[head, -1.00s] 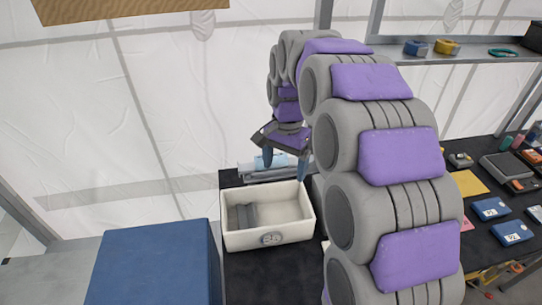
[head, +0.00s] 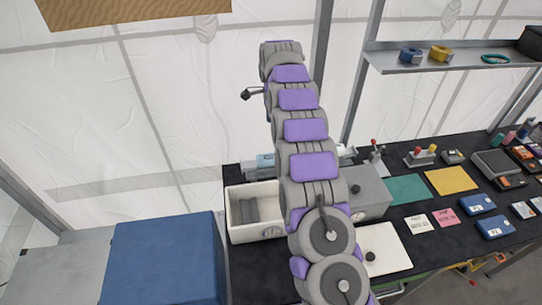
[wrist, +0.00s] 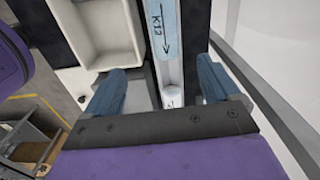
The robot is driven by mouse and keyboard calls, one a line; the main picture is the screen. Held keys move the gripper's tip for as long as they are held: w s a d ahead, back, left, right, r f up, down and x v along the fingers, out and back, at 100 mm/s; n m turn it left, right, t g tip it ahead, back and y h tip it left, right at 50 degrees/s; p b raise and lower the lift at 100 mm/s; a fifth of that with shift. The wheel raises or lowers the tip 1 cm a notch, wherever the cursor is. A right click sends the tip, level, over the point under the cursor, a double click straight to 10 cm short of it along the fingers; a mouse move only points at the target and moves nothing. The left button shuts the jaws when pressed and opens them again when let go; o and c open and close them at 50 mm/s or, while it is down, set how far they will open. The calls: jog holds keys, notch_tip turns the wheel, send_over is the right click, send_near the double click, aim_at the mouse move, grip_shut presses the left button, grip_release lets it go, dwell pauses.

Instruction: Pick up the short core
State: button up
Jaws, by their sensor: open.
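A pale cylindrical core with a light-blue label (wrist: 165,30) reading "K12" and an arrow lies in a grey metal channel (wrist: 180,72) in the wrist view. Its white end (wrist: 172,97) shows between my fingers. The same light-blue piece (head: 264,162) shows behind the white bin in the head view, partly hidden by my arm. I cannot tell whether it is the short core. My gripper (wrist: 162,90) is open and looks down over the channel, one blue finger on each side. Nothing is held. In the head view my arm hides the fingers.
The white bin (head: 236,237) stands in front of the channel and holds grey pieces (head: 248,212). A blue box (head: 160,262) is at left. Grey equipment (head: 372,192), coloured sheets and small devices cover the black table to the right. A shelf (head: 420,64) hangs above.

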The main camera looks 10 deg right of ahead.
aim_at(271, 154)
jog(key=f, duration=1.2)
jog(key=shift+w+d, duration=0.1)
jog(key=shift+w, duration=0.2)
jog(key=shift+w+a+f, duration=0.1)
jog(key=shift+a+f, duration=0.1)
jog(key=shift+f, duration=1.25)
jog(key=shift+w+a+f, duration=0.1)
jog(key=shift+a+f, duration=0.1)
jog(key=shift+f, duration=1.2)
jog(key=c, duration=1.3)
jog(key=shift+o, duration=0.2)
jog(key=shift+r, duration=0.1)
